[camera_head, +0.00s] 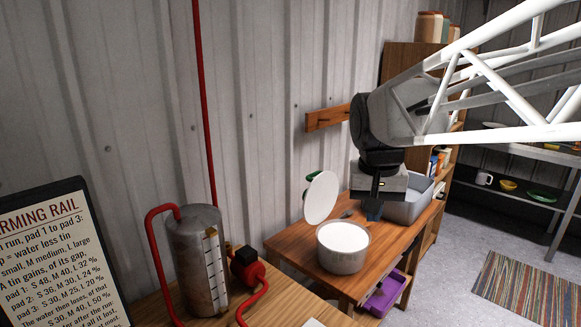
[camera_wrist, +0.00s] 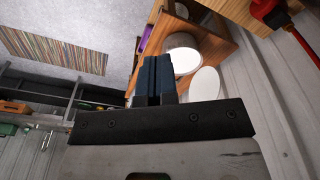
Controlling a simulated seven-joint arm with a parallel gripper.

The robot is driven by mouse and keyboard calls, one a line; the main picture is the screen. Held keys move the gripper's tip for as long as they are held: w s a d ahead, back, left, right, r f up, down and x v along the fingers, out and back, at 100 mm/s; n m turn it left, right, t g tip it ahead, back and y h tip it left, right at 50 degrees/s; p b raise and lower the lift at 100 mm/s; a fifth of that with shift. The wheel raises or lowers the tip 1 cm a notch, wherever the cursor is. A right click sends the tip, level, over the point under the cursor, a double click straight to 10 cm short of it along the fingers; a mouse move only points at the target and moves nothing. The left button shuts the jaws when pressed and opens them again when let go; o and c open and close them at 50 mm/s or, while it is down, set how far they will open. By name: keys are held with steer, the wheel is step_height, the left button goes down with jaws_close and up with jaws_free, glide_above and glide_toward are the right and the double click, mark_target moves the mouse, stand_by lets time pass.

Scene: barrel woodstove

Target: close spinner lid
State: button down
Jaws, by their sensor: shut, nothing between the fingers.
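The spinner (camera_head: 343,258) is a round grey tub with a white top, standing on the wooden table. Its lid (camera_head: 321,198), a white disc with a green part behind it, stands up on edge, tilted, at the tub's back left. In the wrist view the tub (camera_wrist: 181,42) and the lid (camera_wrist: 205,84) lie just beyond the fingers. My gripper (camera_head: 374,214) points down and shows right of the lid, by the tub's back right rim. Its dark fingers (camera_wrist: 154,68) are shut together with nothing between them. I cannot tell whether they touch the tub.
A grey bin (camera_head: 410,208) stands behind the gripper on the table (camera_head: 295,245). A purple tray (camera_head: 385,295) sits below the table top. A metal tank (camera_head: 197,262) with red pipes stands at the left. The corrugated wall (camera_head: 260,100) is close behind the lid.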

steer(key=w+a+r+m+g, duration=0.1)
steer(key=w+r, duration=0.1)
steer(key=w, duration=0.5)
steer(key=w+a+r+m, duration=0.1)
steer(key=w+r, duration=0.2)
steer(key=w, duration=0.5)
steer(key=m+g+h, duration=0.2)
steer(key=m+g, duration=0.1)
steer(key=m, duration=0.2)
glide_above(313, 174)
steer(key=w+a, duration=0.4)
step_height(313, 174, down, 5)
steer(key=shift+s+r, duration=0.15)
steer(key=shift+d, duration=0.1)
steer(key=x, duration=0.3)
steer(key=d+x, duration=0.1)
steer(key=x, duration=0.3)
steer(key=s+x, duration=0.1)
steer(key=x, duration=0.3)
steer(key=shift+s+d+r, duration=0.1)
steer(key=shift+d+r, duration=0.1)
steer(key=shift+s+d+f, duration=0.15)
steer(key=shift+s+d, duration=0.35)
steer(key=shift+d, duration=0.1)
